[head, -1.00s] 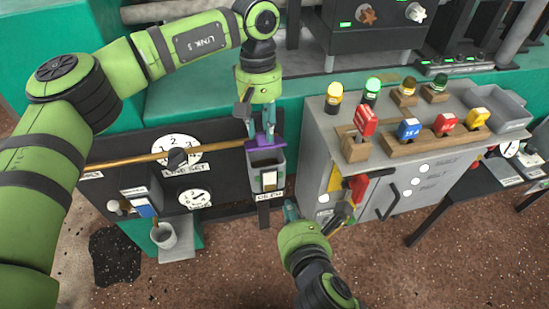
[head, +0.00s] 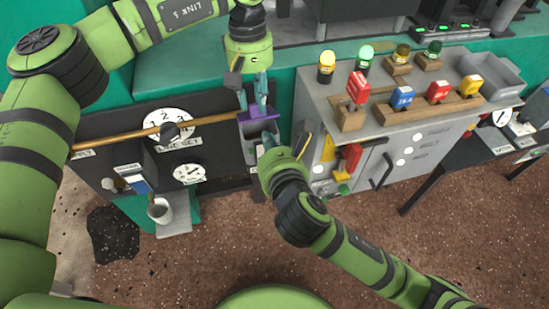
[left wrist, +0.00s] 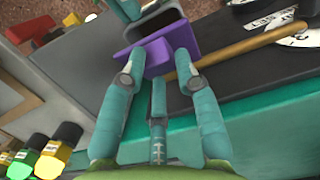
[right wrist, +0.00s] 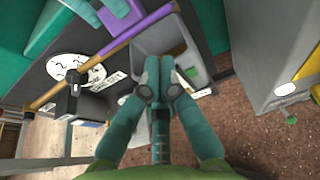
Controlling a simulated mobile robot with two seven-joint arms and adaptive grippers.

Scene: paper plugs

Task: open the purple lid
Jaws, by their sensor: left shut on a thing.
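The purple lid (head: 257,114) is at the top of a small grey bin (head: 256,131) on the dark panel. My left gripper (head: 257,107) reaches down from above and is shut on the lid. In the left wrist view, the lid (left wrist: 149,57) stands tilted between the fingertips, and the bin's dark opening (left wrist: 160,22) shows beyond it. My right gripper (head: 268,143) is just below and in front of the bin, covering part of it. In the right wrist view its fingers (right wrist: 161,72) are together with nothing visible between them, before the grey bin (right wrist: 190,50).
A wooden rod (head: 165,130) runs across the panel, beside the lid. A cup (head: 160,211) sits at lower left.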

